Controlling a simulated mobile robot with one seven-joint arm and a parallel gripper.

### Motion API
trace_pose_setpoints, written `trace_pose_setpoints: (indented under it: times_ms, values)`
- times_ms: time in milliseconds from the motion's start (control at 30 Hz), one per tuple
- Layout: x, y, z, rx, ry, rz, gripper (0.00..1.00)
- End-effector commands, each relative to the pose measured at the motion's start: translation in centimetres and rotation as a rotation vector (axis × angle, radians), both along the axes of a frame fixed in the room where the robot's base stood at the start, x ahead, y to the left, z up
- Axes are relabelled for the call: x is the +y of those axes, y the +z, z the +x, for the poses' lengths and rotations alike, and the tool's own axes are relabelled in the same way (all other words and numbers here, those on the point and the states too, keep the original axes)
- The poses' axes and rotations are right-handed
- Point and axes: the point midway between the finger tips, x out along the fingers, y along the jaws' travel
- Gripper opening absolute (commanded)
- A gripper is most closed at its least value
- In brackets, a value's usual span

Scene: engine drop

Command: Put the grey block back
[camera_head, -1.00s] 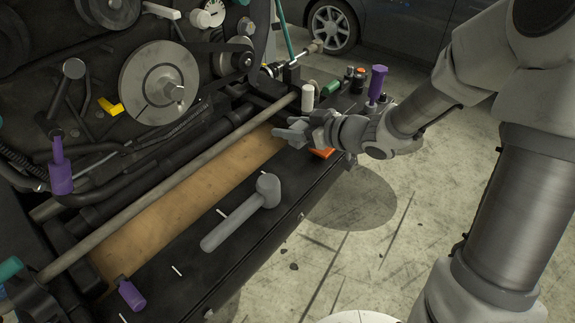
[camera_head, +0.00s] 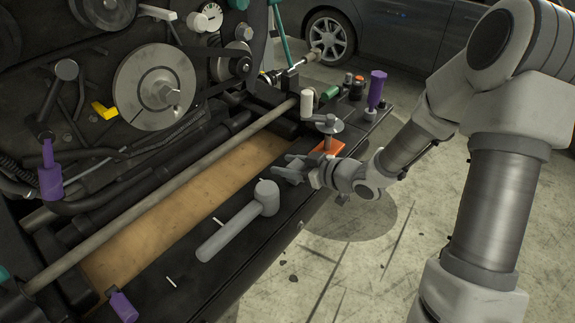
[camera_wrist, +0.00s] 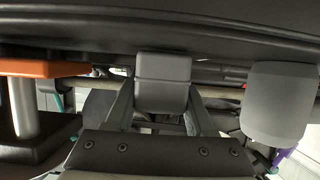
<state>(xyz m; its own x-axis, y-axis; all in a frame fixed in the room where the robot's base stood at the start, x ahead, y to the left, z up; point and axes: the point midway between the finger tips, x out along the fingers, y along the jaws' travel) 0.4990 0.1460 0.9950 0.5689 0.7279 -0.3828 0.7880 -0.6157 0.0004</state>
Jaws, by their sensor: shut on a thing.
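The grey block (camera_wrist: 163,82) sits between my two fingers in the wrist view, a small boxy piece with a band across it. My gripper (camera_head: 288,170) is shut on it. In the head view the gripper is over the black tray, just above and right of the grey mallet's head; the block is hard to tell from the fingers there. In the wrist view my fingers (camera_wrist: 160,105) flank the block. I cannot tell whether the block touches the tray.
A grey mallet (camera_head: 228,230) lies on the black tray (camera_head: 245,262). An orange piece (camera_head: 327,146) with a metal post stands behind my gripper. A white cylinder (camera_head: 307,103) and a purple-handled tool (camera_head: 376,90) are farther back. The engine (camera_head: 150,85) fills the left.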

Motion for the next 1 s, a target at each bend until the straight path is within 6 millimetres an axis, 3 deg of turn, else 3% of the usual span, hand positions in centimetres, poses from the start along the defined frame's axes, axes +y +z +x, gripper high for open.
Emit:
trace_pose_setpoints:
  times_ms: [200,233,367,767,1000]
  values:
    - [0.0,-0.5,0.0,0.000,0.000,0.000,0.00]
    - [0.0,-0.3,0.0,0.000,0.000,0.000,0.60]
    - [0.0,-0.3,0.0,0.000,0.000,0.000,0.83]
    - [0.0,0.4,0.0,-0.001,0.000,-0.001,0.84]
    - [-3.6,2.0,-2.5,-0.001,-0.005,-0.004,0.84]
